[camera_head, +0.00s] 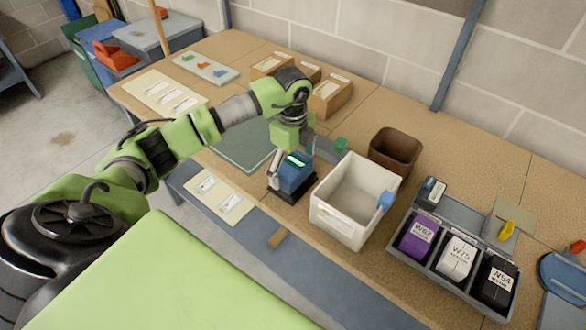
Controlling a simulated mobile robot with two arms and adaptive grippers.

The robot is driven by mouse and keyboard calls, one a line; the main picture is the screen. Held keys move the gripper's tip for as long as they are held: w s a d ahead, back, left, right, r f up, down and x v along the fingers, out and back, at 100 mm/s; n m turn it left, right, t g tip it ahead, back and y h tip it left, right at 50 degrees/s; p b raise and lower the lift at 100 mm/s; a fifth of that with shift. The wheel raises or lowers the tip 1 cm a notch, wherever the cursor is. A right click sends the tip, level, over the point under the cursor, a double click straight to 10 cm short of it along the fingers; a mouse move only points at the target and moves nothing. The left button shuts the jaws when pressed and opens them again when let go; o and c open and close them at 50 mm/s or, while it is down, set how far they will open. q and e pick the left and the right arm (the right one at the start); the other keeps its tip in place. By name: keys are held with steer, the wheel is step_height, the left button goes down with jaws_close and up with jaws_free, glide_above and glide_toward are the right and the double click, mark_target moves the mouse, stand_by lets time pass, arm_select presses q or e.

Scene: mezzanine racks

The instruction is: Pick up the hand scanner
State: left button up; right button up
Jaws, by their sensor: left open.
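The hand scanner appears to be the blue device (295,174) with a lit green display. It stands upright on a small black base at the table's front edge, left of the white bin. My left gripper (304,154) reaches in from the left, directly over and behind the device. I cannot tell whether a finger touches the device. My right gripper is not in view.
The white bin (334,219) stands close on the right, with a brown bin (395,147) behind it. A grey divided tray (437,266) holds labelled pouches further right. Cardboard boxes (330,97) stand behind my arm. A green mat (232,153) lies flat to the left.

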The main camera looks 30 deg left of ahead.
arm_select(q)
steer(key=c, duration=1.4)
steer(key=shift+r, duration=0.15)
